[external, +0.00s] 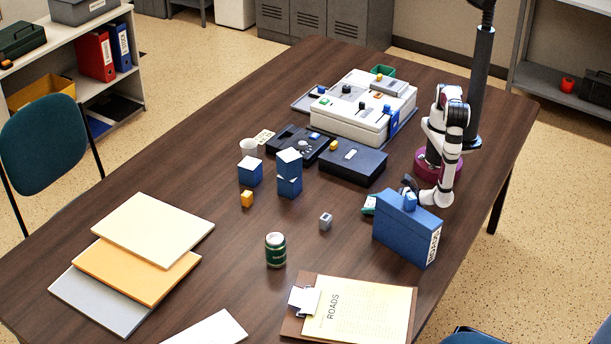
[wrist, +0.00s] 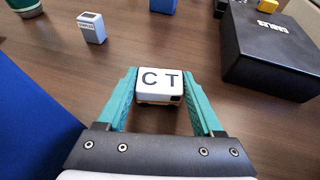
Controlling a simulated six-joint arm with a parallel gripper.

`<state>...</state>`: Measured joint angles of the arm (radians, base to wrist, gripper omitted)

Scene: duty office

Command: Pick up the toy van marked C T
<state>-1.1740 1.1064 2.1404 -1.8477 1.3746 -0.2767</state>
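The toy van marked C T (wrist: 160,84) has a white roof with dark letters and a yellowish lower body. In the wrist view it sits on the dark wood table between the two teal fingers of my gripper (wrist: 159,78). The fingers are apart, one on each side of the van, with at most a thin gap; I see no clear grip. In the external view my gripper (external: 370,204) is low at the table, left of the blue box file, which partly hides it.
The blue box file (external: 405,230) stands close beside my gripper. A dark box (external: 352,162) lies behind it. A small grey-blue box (external: 326,220) and a green jar (external: 275,252) stand to the left. A clipboard (external: 360,312) lies in front. Blue blocks (external: 289,180) stand further left.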

